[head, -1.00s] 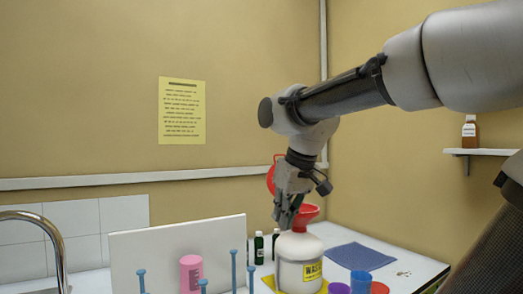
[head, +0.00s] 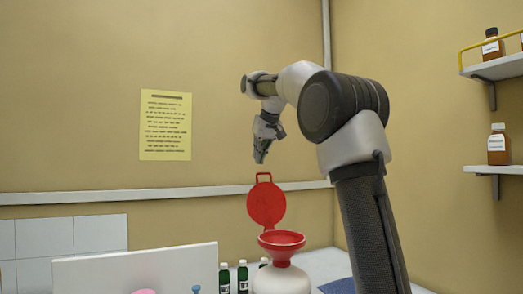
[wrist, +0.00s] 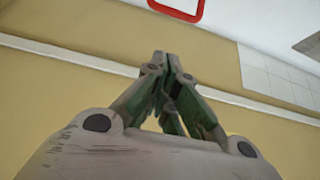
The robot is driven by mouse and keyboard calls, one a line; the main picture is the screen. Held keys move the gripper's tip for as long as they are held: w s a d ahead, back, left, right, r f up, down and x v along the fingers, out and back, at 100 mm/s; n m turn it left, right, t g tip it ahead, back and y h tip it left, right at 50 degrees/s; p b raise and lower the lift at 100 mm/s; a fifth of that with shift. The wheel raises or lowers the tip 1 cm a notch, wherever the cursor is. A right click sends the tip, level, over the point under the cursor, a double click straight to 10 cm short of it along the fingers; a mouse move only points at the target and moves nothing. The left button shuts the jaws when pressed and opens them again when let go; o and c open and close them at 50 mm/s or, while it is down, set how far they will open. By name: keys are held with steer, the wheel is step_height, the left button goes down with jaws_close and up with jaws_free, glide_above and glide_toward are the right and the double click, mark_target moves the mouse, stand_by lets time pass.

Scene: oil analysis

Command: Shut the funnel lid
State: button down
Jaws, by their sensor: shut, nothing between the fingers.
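The red funnel (head: 282,240) sits on top of the white waste container (head: 281,279) in the head view. Its round red lid (head: 266,204) stands open, upright behind the funnel, with a loop handle at its top. My gripper (head: 260,158) is shut and empty, above the lid and apart from it. In the wrist view my gripper (wrist: 166,55) has its fingertips together, with a red loop (wrist: 180,8), likely the lid's handle, at the top edge beyond them.
Shelves with brown bottles (head: 498,145) are on the right wall. A yellow notice (head: 165,125) hangs on the back wall. The air around my gripper is clear.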

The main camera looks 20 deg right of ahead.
steer(key=f, duration=0.2)
steer(key=s+f, duration=0.1)
steer(key=f, duration=0.1)
stand_by(0.3)
steer(key=shift+s+r, duration=0.1)
steer(key=shift+s, duration=0.1)
